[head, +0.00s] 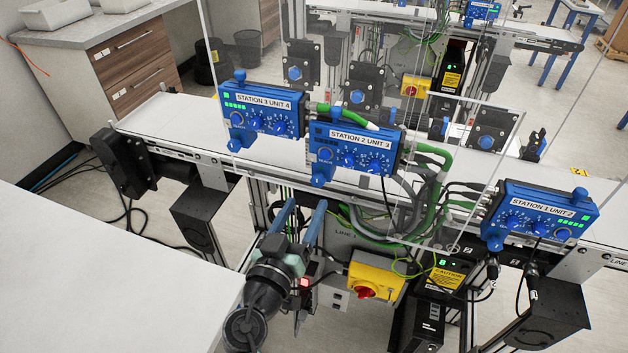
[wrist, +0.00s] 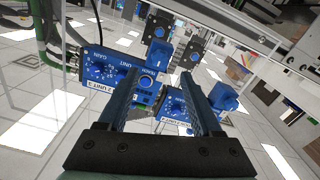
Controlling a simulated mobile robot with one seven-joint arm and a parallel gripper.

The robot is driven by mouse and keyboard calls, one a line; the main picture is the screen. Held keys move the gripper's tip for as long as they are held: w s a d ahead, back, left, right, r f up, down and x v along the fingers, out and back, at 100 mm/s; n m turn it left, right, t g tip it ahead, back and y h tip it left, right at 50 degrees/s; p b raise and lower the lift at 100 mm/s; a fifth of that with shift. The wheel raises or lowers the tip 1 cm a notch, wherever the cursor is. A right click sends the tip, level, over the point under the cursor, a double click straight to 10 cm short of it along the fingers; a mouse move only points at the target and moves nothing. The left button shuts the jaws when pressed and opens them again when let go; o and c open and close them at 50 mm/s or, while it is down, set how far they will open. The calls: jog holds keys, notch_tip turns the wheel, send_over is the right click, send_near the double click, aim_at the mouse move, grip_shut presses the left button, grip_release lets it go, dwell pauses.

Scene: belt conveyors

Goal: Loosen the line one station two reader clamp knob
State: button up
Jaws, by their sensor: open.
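The station 2 reader, a blue box labelled "STATION 2 UNIT 3" (head: 356,150), is mounted at the near edge of the conveyor in the head view. A blue clamp knob (head: 321,174) sticks out at its lower left. My gripper (head: 306,205) is open and empty, fingers pointing up, just below and left of that knob, apart from it in the picture. In the wrist view my gripper's fingers (wrist: 161,75) are spread.
The "STATION 3 UNIT 4" reader (head: 262,110) is close on the left; "STATION 1 UNIT 2" (head: 540,217) is at right. Green and grey cables (head: 428,190) crowd the station 2 reader's right side. A yellow box with a red switch (head: 372,283) is below. A white table (head: 100,270) fills the lower left.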

aim_at(317, 183)
jog(key=shift+p+x, duration=0.4)
jog(key=shift+x, duration=2.7)
jog(key=shift+c, duration=0.3)
grip_shut()
